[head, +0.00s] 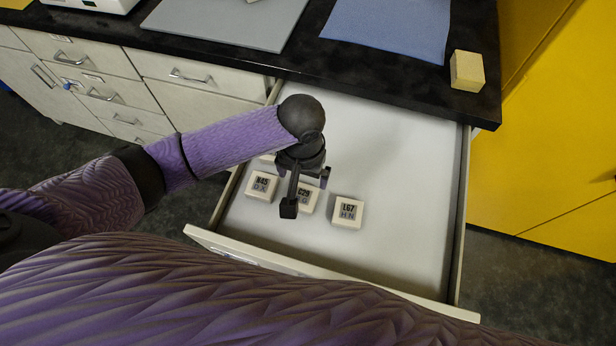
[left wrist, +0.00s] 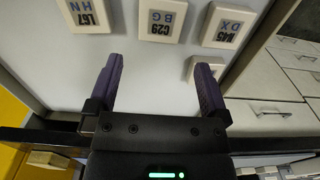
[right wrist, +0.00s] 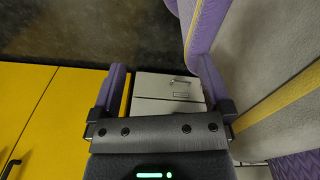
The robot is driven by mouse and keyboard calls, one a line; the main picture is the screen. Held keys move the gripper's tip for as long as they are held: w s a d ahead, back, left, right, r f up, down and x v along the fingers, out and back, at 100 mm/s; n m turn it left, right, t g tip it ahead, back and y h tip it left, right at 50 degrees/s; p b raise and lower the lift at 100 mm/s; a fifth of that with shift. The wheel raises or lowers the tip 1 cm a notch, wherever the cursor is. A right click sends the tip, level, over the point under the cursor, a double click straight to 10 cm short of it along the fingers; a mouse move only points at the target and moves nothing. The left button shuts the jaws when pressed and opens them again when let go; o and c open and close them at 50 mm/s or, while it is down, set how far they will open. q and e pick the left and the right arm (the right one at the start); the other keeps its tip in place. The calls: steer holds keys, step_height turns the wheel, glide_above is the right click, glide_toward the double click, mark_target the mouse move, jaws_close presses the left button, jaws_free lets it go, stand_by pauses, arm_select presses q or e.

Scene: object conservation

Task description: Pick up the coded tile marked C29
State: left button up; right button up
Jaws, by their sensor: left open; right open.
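The tile marked C29 (head: 309,204) lies in the open drawer (head: 400,160), partly hidden behind my left gripper (head: 306,188) in the head view. In the left wrist view the C29 tile (left wrist: 163,20), a pale block with BG under its code, lies beyond the gap between the fingers. My left gripper (left wrist: 159,66) is open and empty, above the drawer floor and apart from that tile. My right gripper (right wrist: 160,68) is open and empty, away from the drawer; it is not in the head view.
Tile L67 (head: 348,211) lies right of C29, tile N45 (head: 262,186) left of it. A fourth tile (left wrist: 203,68) is partly hidden behind a left finger. The drawer's right side is clear. The black countertop (head: 300,62) overhangs its back and holds a wooden block (head: 467,71).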

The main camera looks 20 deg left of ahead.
mark_target(303, 196)
arm_select(q)
step_height(303, 196, down, 10)
steer(key=b, duration=0.5)
steer(key=shift+s+a+r, duration=0.1)
steer(key=shift+a+r, duration=0.05)
steer(key=shift+r, duration=0.25)
steer(key=shift+c, duration=1)
steer(key=c, duration=0.9)
arm_select(e)
steer(key=shift+g, duration=0.3)
steer(key=f, duration=0.1)
steer(key=s+f, duration=0.1)
steer(key=f, duration=0.1)
steer(key=s+d+f, duration=0.1)
steer(key=f, duration=0.1)
steer(key=shift+s, duration=0.25)
